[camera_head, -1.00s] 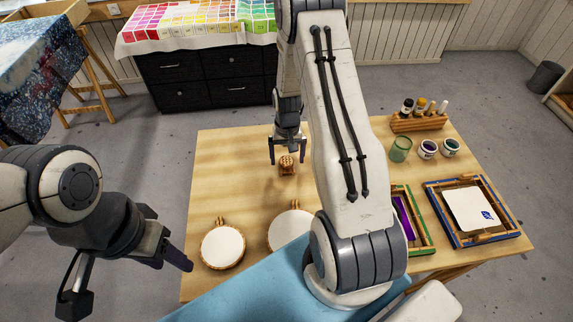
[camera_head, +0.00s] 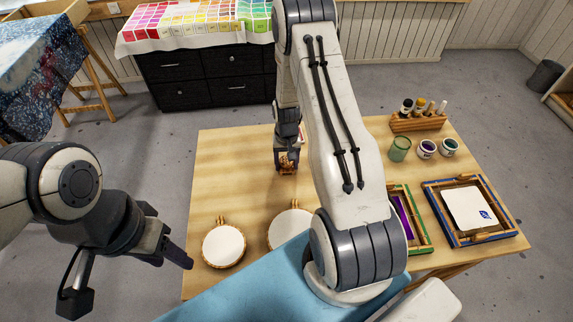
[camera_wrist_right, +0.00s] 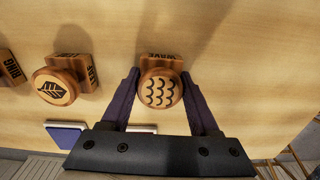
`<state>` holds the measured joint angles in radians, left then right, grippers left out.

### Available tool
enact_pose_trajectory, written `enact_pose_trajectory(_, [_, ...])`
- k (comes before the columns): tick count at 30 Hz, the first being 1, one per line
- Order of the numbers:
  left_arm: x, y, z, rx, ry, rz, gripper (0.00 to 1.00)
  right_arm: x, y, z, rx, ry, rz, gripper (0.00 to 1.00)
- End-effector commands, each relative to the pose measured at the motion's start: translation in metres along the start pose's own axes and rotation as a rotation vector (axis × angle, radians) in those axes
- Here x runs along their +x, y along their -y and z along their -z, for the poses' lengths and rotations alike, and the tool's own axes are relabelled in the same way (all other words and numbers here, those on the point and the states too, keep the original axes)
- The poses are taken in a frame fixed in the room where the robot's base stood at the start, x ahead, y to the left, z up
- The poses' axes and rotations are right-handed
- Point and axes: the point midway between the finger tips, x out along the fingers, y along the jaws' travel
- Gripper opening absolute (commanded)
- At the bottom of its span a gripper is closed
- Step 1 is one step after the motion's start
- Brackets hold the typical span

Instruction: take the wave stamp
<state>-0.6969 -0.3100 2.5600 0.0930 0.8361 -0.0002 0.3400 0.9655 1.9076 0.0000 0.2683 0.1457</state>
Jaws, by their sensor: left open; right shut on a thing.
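The wave stamp (camera_wrist_right: 159,89) is a round wooden stamp with dark wave lines on its top and the word WAVE on its block. In the right wrist view it sits between the two fingers of my right gripper (camera_wrist_right: 161,92), which is shut on it. In the head view the stamp (camera_head: 287,166) is partly hidden by my right gripper (camera_head: 285,160) at the back middle of the table. My left gripper (camera_head: 130,282) is open and empty, off the table's left front side.
In the right wrist view a leaf stamp (camera_wrist_right: 56,87) stands left of the wave stamp, and a ring stamp (camera_wrist_right: 9,68) is at the left edge. Round hoops (camera_head: 223,246), framed screens (camera_head: 425,222) and jars (camera_head: 427,148) are on the table (camera_head: 232,165). The table's left back is clear.

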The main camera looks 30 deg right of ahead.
Motion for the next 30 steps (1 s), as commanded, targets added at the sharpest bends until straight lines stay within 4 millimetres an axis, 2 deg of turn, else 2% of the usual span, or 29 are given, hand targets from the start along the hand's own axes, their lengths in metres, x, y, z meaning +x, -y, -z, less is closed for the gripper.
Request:
enact_pose_trajectory(8, [0.006, 0.0, 0.0, 0.0, 0.0, 0.0, 0.5, -0.014, 0.0, 0.001, 0.0, -0.004, 0.001, 0.26])
enact_pose_trajectory(13, [0.015, 0.001, -0.001, 0.0, 0.0, 0.0, 0.5, -0.043, 0.0, 0.002, 0.0, -0.007, 0.001, 0.26])
enact_pose_trajectory(21, [0.029, 0.002, -0.002, 0.0, 0.0, 0.0, 0.5, -0.078, -0.063, -0.022, 0.008, -0.004, 0.0, 0.26])
enact_pose_trajectory(27, [0.034, 0.003, -0.002, 0.0, 0.0, 0.0, 0.5, -0.099, -0.094, -0.034, 0.005, -0.003, 0.0, 0.26])
enact_pose_trajectory(30, [0.035, 0.003, -0.002, 0.0, 0.0, 0.0, 0.5, -0.105, -0.103, -0.038, 0.004, -0.001, 0.0, 0.26])
